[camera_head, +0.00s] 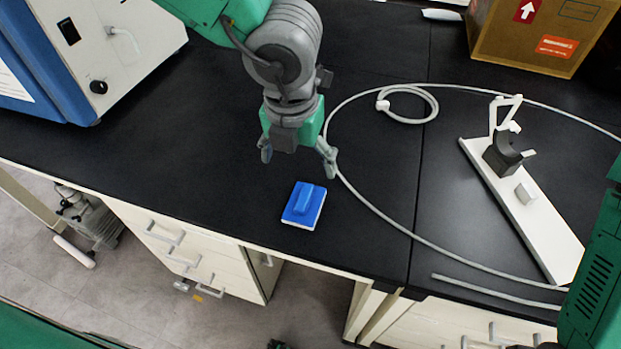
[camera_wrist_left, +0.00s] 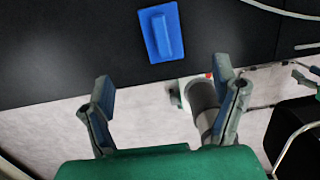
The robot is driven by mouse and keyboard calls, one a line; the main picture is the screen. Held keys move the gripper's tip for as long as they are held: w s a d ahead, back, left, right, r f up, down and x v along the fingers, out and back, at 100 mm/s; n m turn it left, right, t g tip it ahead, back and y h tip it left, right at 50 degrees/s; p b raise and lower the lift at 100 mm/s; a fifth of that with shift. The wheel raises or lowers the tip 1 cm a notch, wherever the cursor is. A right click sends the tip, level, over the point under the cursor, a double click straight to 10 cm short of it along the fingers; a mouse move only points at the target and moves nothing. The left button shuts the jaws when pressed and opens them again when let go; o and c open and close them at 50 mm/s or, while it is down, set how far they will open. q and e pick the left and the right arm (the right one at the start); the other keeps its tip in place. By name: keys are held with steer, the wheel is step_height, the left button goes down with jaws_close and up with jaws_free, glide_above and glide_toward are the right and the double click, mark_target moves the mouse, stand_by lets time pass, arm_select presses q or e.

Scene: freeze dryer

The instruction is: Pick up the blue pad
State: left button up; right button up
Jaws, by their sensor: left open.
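The blue pad (camera_head: 303,205) lies flat on the black benchtop near its front edge, with a raised blue handle on top and a pale underside. In the left wrist view the pad (camera_wrist_left: 160,33) is at the top, beyond the fingertips. My left gripper (camera_head: 297,153) is open and empty, above and just behind the pad in the head view. Its two spread fingers (camera_wrist_left: 163,92) show in the left wrist view with nothing between them.
A white and blue machine (camera_head: 120,45) stands at the back left. A cardboard box (camera_head: 540,35) is at the back right. A white stand with a black clamp (camera_head: 525,205) and a looped pale hose (camera_head: 375,208) lie to the right. The bench left of the pad is clear.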

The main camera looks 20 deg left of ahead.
mark_target(304, 197)
arm_select(q)
steer(key=f, duration=0.2)
steer(key=f+b, duration=0.1)
steer(key=f, duration=0.2)
steer(key=w+f, duration=0.1)
steer(key=f, duration=0.1)
steer(key=shift+d+f+b, duration=0.15)
steer(key=shift+f+b, duration=0.2)
steer(key=shift+f, duration=0.7)
steer(key=f, duration=0.3)
steer(key=f+b, duration=0.1)
steer(key=shift+w+d+f, duration=0.2)
steer(key=shift+w+f, duration=0.05)
steer(key=shift+r, duration=0.1)
steer(key=c, duration=0.3)
steer(key=shift+a, duration=0.2)
steer(key=c, duration=1)
